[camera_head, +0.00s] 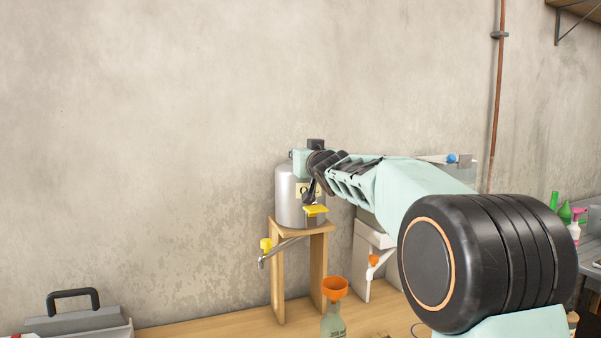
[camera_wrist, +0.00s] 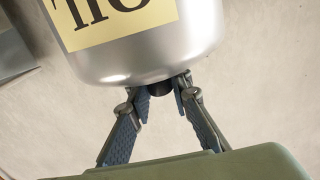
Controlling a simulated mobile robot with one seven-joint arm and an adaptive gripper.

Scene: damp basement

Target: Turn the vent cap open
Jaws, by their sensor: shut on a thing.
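A silver tank (camera_head: 287,203) stands on a wooden stand (camera_head: 277,277) against the wall. The wrist view shows the tank (camera_wrist: 150,55) inverted, with a pale yellow label (camera_wrist: 120,20) carrying black letters. A small black vent cap (camera_wrist: 160,88) sits on the end of the tank beyond the label. My gripper (camera_wrist: 163,86) has its two fingers on either side of the cap and is shut on it. The fingertips partly cover the cap, so its turned angle cannot be read.
A yellow-handled tap (camera_head: 266,245) juts out below the tank. A green bottle with an orange funnel (camera_head: 335,289) stands in front. A pale container with an orange tap (camera_head: 373,261) is close on the right. A grey toolbox (camera_head: 80,320) is at the far left.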

